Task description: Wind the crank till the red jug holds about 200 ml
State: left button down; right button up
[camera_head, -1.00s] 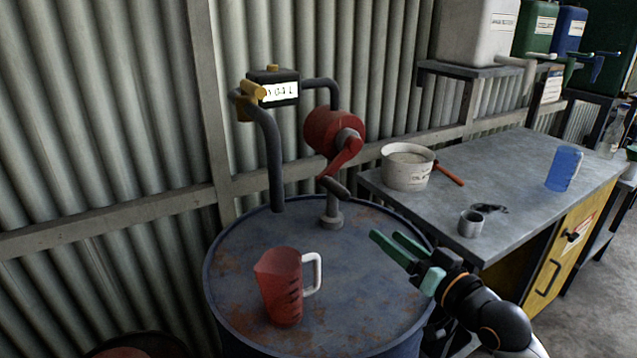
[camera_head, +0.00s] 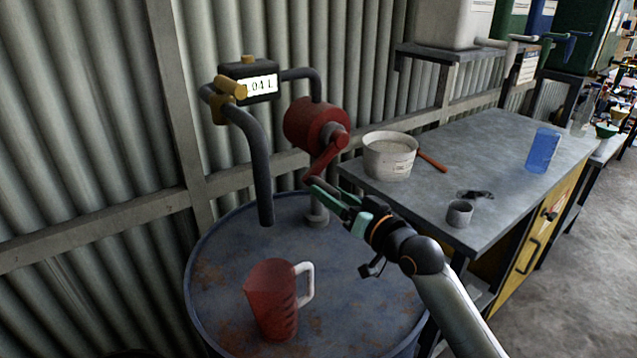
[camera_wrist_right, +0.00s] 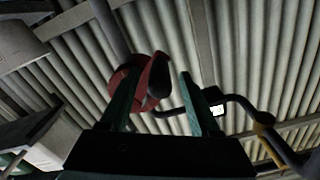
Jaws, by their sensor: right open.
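The red jug (camera_head: 272,299) with a white handle stands upright on the blue drum's rusty top (camera_head: 222,275). Its fill level cannot be seen. The red pump (camera_head: 314,124) stands behind it with its red crank (camera_head: 324,160) slanting down; the crank's grip end is partly hidden by my right gripper. My right gripper (camera_head: 325,194) is open at the crank's lower end. In the right wrist view the crank's dark grip (camera_wrist_right: 160,77) shows between the open fingers (camera_wrist_right: 160,100). The spout hose (camera_head: 258,160) hangs down behind the jug, apart from it. The meter display (camera_head: 261,86) reads about .04 L. My left gripper is not in view.
A grey workbench (camera_head: 500,150) on the right holds a white tub (camera_head: 388,157), an orange-handled tool (camera_head: 432,161), a small grey cup (camera_head: 459,213) and a blue jug (camera_head: 542,151). A corrugated wall (camera_head: 90,110) stands close behind the drum.

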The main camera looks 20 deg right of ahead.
aim_at(319, 184)
jog(key=shift+x, duration=2.25)
jog(key=shift+c, duration=0.3)
grip_shut()
jog(key=shift+r, duration=0.1)
